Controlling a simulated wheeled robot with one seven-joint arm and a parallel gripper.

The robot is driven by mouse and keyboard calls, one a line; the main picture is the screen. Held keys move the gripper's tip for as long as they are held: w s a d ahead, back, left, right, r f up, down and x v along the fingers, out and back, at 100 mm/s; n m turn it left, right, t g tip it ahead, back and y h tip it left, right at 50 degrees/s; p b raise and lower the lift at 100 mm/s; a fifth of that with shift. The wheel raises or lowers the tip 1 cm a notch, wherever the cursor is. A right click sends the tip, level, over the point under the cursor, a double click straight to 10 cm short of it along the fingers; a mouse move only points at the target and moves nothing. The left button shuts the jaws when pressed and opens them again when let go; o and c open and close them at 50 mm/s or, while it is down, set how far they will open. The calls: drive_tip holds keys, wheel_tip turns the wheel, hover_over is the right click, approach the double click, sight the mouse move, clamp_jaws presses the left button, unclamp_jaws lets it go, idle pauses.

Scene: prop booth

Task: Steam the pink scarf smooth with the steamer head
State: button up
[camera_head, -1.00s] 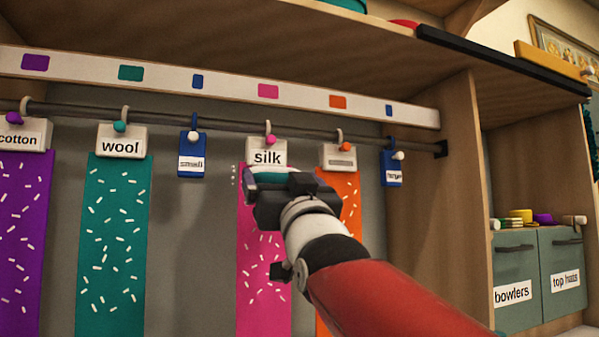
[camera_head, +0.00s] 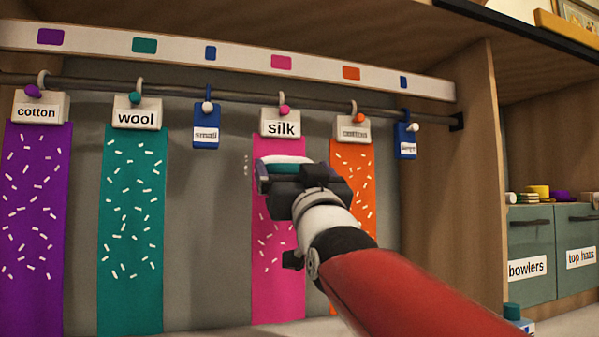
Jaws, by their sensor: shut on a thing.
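The pink scarf (camera_head: 274,232) hangs from a white clip labelled "silk" (camera_head: 282,123) on the rail. White flecks dot its lower part; the strip just under the clip looks plain. My gripper (camera_head: 292,177) is in front of the scarf's upper part and hides some of it. It is shut on the steamer head (camera_head: 287,160), whose white and teal top shows above the jaws. Small pale specks float just left of it. I cannot tell whether the steamer head touches the scarf.
A purple scarf (camera_head: 36,220) and a teal scarf (camera_head: 133,225) hang to the left. An orange scarf (camera_head: 353,185) hangs close at right. The shelf's wooden side (camera_head: 475,190) and drawers (camera_head: 530,268) stand at right.

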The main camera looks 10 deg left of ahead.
wheel_tip(320, 180, down, 16)
drive_tip(key=b, duration=1.3)
drive_tip(key=shift+r, duration=0.2)
idle(1.1)
idle(1.3)
drive_tip(key=shift+s, duration=0.15)
drive_tip(key=s+d, duration=0.8)
drive_tip(key=s, duration=0.4)
drive_tip(key=shift+s, duration=0.3)
drive_tip(key=shift+f, duration=0.1)
idle(0.4)
